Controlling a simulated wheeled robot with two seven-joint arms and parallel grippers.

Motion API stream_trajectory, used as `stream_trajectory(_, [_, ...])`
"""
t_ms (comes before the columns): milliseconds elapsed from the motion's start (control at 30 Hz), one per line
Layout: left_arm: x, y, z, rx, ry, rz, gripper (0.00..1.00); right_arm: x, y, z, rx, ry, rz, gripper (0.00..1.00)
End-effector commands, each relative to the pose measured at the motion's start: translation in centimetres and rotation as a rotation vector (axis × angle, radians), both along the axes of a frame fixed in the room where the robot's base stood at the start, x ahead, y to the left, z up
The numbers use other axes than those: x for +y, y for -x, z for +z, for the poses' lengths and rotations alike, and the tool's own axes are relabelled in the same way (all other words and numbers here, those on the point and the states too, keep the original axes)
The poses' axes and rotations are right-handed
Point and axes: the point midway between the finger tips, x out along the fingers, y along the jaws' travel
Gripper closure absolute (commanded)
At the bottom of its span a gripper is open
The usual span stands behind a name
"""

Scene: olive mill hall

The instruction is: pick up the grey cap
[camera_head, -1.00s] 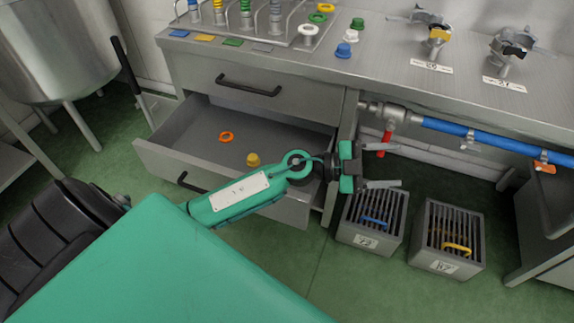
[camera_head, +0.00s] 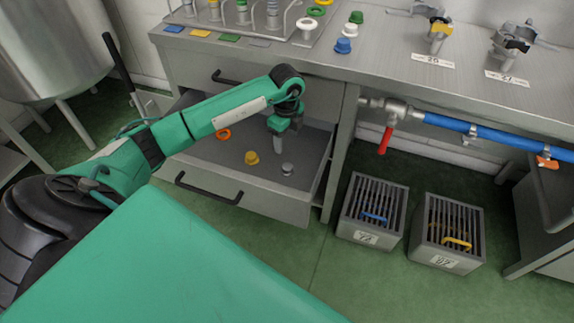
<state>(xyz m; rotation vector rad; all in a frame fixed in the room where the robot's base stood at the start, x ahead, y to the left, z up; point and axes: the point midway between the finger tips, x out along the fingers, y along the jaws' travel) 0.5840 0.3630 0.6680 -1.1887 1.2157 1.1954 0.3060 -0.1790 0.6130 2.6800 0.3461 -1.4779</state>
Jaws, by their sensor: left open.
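The grey cap (camera_head: 287,169) stands on the floor of the open lower drawer (camera_head: 215,195), towards its right side. It is small, and no other part of the drawer hides it. My left gripper (camera_head: 286,141) hangs over the drawer, pointing down, just above and behind the cap in the picture. It is open, and the cap is apart from it. The gap between its fingers is hard to make out at this angle. My right gripper is not in view.
A yellow cap (camera_head: 251,158) and an orange ring (camera_head: 223,134) lie in the same drawer, left of the grey cap. The counter (camera_head: 390,70) overhangs behind. Two slatted crates (camera_head: 371,238) stand on the floor right of the drawer.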

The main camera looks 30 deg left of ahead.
Motion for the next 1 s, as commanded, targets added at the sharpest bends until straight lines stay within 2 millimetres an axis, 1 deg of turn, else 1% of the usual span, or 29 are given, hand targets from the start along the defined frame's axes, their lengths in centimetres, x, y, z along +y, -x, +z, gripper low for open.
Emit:
stream_trajectory(33, [-0.1, 0.1, -1.1, 0.005, 0.001, 0.000, 0.40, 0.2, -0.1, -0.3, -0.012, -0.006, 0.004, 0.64])
stream_trajectory(100, [-0.1, 0.1, -2.6, 0.005, 0.003, -0.001, 0.40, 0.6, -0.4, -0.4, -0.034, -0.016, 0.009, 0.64])
stream_trajectory(300, [-0.2, 0.0, -6.3, 0.003, 0.005, -0.002, 0.40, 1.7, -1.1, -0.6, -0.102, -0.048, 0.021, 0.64])
stream_trajectory(400, [-0.1, 0.0, -7.3, 0.001, 0.004, -0.003, 0.40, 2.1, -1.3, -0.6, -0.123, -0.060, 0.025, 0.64])
stream_trajectory(567, [-0.2, -0.1, -8.2, 0.000, 0.006, -0.004, 0.40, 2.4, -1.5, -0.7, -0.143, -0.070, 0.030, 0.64])
stream_trajectory(767, [-0.2, -0.8, -11.1, 0.001, 0.006, -0.003, 0.40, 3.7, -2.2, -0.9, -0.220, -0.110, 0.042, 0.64])
stream_trajectory(867, [-0.2, -0.7, -12.4, 0.003, 0.006, -0.005, 0.40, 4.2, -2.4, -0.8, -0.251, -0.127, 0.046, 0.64])
stream_trajectory(1000, [-0.2, -0.8, -13.0, 0.000, 0.006, -0.005, 0.40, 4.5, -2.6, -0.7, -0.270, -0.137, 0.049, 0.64])
